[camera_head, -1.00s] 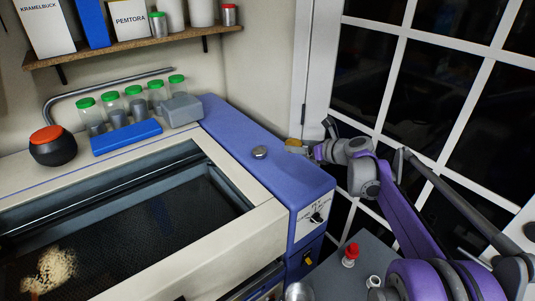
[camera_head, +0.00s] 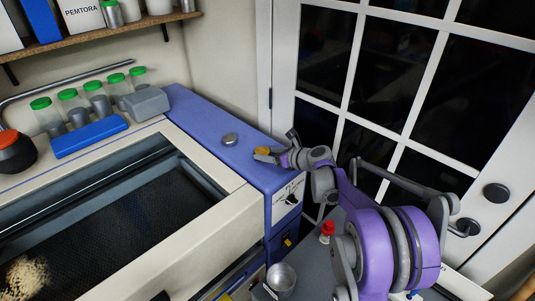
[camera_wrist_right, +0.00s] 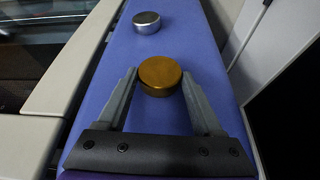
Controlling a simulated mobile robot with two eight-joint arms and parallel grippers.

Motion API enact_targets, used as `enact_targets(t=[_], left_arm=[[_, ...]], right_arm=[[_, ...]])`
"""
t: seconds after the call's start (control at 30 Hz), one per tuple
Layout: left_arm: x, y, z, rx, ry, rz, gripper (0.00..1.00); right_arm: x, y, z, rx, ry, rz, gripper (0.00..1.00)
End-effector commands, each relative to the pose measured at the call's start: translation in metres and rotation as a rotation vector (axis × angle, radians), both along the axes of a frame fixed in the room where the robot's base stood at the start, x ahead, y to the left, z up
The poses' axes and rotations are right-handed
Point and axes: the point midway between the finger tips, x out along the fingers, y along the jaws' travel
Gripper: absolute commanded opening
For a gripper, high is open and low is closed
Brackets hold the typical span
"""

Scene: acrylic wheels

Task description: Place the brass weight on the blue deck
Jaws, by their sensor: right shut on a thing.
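The brass weight (camera_head: 262,150) is a short golden disc. My right gripper (camera_head: 266,154) is shut on it, and the right wrist view shows the weight (camera_wrist_right: 160,76) between the two fingertips. The blue deck (camera_head: 210,122) is the long flat top on the right side of the machine. The weight is over the deck near its right edge; I cannot tell whether it touches the surface. The deck (camera_wrist_right: 115,100) fills the middle of the wrist view. My left gripper is not in view.
A silver disc (camera_head: 230,139) sits on the deck, left of the brass weight and apart from it. A grey box (camera_head: 147,103) and green-lidded jars (camera_head: 80,112) stand behind. A paned door (camera_head: 400,100) is close on the right. The deck's near part is bare.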

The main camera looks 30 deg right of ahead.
Motion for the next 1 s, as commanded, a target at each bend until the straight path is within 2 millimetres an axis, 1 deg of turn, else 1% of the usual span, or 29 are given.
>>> enact_targets(t=[0.17,0.2,0.27,0.3,0.37,0.7,0.8,0.93,1.0], left_arm=[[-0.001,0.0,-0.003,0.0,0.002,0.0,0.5],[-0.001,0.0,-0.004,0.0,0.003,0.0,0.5],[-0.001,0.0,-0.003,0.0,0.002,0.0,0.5],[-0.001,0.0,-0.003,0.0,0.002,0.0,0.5],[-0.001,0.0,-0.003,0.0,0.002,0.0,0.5],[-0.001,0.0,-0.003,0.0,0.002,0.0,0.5],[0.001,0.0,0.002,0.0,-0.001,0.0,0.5],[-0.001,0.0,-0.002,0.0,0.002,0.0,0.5],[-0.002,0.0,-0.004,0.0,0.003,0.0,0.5]], right_arm=[[0.0,0.0,-0.003,0.001,0.0,0.0,0.0],[0.0,0.0,-0.004,0.0,0.0,0.0,0.7],[0.0,0.0,-0.003,0.0,0.0,0.0,0.8],[0.0,0.0,-0.003,0.0,0.0,0.0,0.88],[0.0,0.0,-0.003,0.0,0.0,-0.001,0.98],[0.0,-0.001,-0.003,-0.001,0.0,-0.002,0.98],[0.0,-0.001,0.003,-0.001,-0.001,-0.002,0.98],[-0.016,-0.008,0.007,-0.001,0.0,-0.004,0.98],[-0.028,-0.013,0.012,0.0,0.0,-0.005,0.98]])
